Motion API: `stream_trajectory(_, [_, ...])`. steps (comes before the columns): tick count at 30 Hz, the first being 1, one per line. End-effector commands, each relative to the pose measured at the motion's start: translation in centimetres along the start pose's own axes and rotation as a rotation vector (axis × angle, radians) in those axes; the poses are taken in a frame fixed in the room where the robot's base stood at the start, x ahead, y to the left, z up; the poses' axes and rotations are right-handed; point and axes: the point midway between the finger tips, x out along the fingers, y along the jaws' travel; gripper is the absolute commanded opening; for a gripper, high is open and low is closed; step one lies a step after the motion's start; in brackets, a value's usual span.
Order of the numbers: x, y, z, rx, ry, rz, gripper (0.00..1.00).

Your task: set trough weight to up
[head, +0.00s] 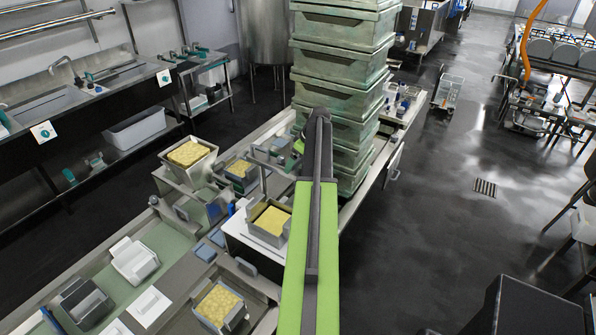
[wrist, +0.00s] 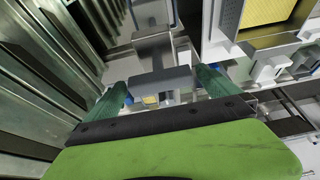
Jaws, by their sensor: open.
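My gripper (wrist: 162,80) is open in the wrist view, with one green finger on each side. A grey block-like part (wrist: 160,84) with an upright piece (wrist: 153,52) above it shows between the fingers. I cannot tell for sure whether this is the trough weight, or whether the fingers touch it. In the head view my green arm reaches forward over the bench and hides much of what lies under its far end. The trough weight cannot be made out surely there.
A tall stack of pale green crates (head: 340,62) stands close by the arm's far end. Metal boxes with yellow contents (head: 268,222) stand on the bench, left of the arm. A white mould (head: 134,260) sits at the lower left. The dark floor at right is mostly open.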

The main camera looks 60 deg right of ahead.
Motion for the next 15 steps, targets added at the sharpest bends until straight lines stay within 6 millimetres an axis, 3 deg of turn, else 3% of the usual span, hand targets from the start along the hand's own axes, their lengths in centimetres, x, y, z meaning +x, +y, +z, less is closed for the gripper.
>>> stream_trajectory(1, [0.94, 0.01, 0.12, -0.001, 0.0, 0.0, 1.0])
stream_trajectory(10, [0.83, -0.02, -0.08, 0.0, 0.0, 0.0, 0.99])
stream_trajectory(15, [0.82, -0.02, -0.07, 0.0, 0.0, 0.0, 0.76])
